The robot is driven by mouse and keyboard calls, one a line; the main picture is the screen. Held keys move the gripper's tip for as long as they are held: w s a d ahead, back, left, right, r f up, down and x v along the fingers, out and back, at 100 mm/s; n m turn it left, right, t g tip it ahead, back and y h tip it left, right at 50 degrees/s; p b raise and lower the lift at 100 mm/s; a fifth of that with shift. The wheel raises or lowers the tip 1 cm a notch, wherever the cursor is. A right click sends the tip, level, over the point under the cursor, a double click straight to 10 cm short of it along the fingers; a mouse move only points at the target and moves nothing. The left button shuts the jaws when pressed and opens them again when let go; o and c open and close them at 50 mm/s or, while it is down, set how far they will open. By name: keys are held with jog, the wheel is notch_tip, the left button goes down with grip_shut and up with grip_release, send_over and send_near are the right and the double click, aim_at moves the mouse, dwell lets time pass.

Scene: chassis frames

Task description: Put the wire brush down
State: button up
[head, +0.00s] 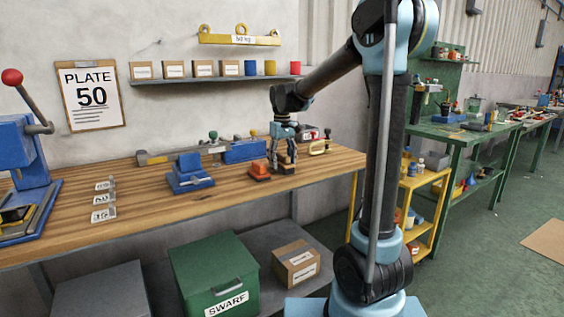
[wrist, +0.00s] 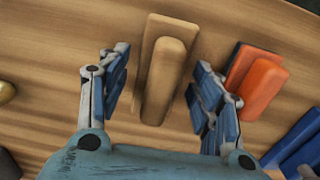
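The wire brush (wrist: 165,72), a tan wooden block with a rounded raised back, appears to rest on the wooden bench top. Its bristles are hidden from above. My gripper (wrist: 158,88) is over it with the blue-padded fingers spread, one on each side. Bare wood shows between the brush and each finger, so they look apart from it. In the head view my gripper (head: 284,158) points down at the right part of the workbench (head: 130,210), and its fingers partly cover the brush.
An orange block on a dark base (head: 259,171) sits close beside my right finger in the wrist view (wrist: 262,84). A blue vise-like block (head: 190,176) is further left. Several tools stand along the back. The front middle of the bench is clear.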

aim_at(282, 154)
notch_tip(282, 154, up, 12)
jog(key=s+d+f+m, duration=0.2)
jog(key=s+d+f, duration=0.1)
jog(key=s+d, duration=0.45)
jog(key=s+d+f+m, duration=0.1)
jog(key=s+d+f, duration=0.3)
jog(key=s+f, duration=0.3)
jog(key=s+d+f+m+t, duration=0.1)
jog(key=s+d+f+m, duration=0.1)
jog(key=s+d+f, duration=0.3)
jog(key=s+d+f+m+t, duration=0.1)
jog(key=s+d+f, duration=0.4)
jog(key=s+f, duration=0.5)
jog(key=shift+s+f+m, duration=0.3)
jog(key=shift+s, duration=0.9)
jog(key=shift+w+f, duration=0.2)
jog(key=shift+w, duration=0.3)
